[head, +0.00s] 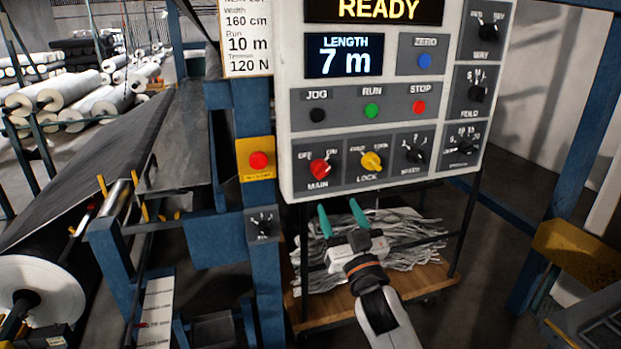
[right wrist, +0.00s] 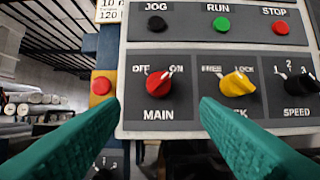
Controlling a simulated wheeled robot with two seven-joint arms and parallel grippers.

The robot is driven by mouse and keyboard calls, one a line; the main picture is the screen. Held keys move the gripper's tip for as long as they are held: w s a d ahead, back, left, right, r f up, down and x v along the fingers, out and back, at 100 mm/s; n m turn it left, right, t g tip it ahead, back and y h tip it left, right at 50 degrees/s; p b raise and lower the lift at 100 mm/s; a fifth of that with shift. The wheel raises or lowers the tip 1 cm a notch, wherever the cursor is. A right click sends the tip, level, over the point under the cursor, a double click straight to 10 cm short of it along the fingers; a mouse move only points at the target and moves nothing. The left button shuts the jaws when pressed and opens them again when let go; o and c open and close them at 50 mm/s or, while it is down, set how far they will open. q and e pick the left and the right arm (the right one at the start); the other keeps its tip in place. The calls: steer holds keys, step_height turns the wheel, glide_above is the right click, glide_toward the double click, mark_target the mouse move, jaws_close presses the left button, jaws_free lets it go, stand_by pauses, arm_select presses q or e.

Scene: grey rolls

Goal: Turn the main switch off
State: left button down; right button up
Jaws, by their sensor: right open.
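The main switch (head: 320,167) is a red rotary knob at the lower left of the white control panel (head: 290,110). In the right wrist view the main switch (right wrist: 158,84) sits between the printed words OFF and ON, and its white mark points up right toward ON. My right gripper (head: 341,211) has green fingers, is open and empty, and is below the panel's lower edge, apart from the knob. In the right wrist view its fingers (right wrist: 160,108) spread to either side below the knob. My left gripper is not in view.
A yellow LOCK knob (head: 371,161) is just right of the main switch, with a black SPEED knob (head: 416,155) beyond. A red button on a yellow box (head: 258,160) is on the blue post at left. Shredded grey strips (head: 420,240) lie on a wooden shelf below.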

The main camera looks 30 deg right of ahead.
mark_target(323, 176)
steer(key=p+x, duration=0.2)
steer(key=x, duration=0.8)
steer(key=shift+a+f, duration=0.1)
steer(key=c, duration=1)
